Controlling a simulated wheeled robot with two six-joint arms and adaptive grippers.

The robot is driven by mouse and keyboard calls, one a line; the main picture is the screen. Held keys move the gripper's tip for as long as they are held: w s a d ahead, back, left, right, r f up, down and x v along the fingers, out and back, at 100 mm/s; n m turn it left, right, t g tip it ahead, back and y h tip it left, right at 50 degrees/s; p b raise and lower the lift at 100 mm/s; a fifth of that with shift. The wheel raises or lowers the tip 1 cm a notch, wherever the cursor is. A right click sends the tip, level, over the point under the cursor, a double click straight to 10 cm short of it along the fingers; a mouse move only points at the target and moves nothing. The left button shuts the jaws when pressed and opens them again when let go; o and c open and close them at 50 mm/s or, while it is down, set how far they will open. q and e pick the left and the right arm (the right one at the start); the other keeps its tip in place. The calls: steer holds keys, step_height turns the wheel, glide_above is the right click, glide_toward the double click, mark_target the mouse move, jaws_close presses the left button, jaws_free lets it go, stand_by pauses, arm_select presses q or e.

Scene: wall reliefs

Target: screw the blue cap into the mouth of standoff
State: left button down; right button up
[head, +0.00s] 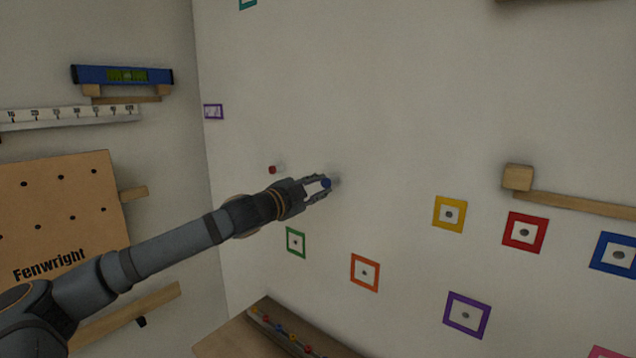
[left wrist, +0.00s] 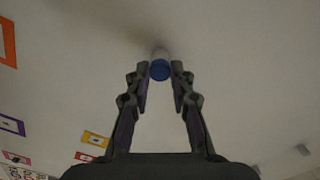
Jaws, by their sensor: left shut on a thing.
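The small blue cap (head: 326,183) is between the fingertips of my left gripper (head: 322,186), which is shut on it close to the pale wall. In the left wrist view the cap (left wrist: 160,71) shows as a blue disc between the two fingertips. A pale, short cylindrical standoff (left wrist: 160,52) stands out from the wall directly behind the cap and looks in line with it. In the head view the standoff (head: 337,182) is faint beside the fingertips. Whether the cap's thread is inside the mouth cannot be told. My right gripper is not seen.
A red cap (head: 272,169) sits on another pale standoff to the left. Coloured square frames, such as green (head: 295,242), orange (head: 365,272) and yellow (head: 450,214), lie lower on the wall. A rail of small coloured pieces (head: 285,335) is at the bottom.

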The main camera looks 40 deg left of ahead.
arm_select(q)
steer(key=shift+r+m, duration=0.1)
steer(key=shift+m, duration=0.6)
steer(key=shift+m+p, duration=0.45)
steer(key=shift+m, duration=1.45)
steer(key=c, duration=1.4)
jaws_free()
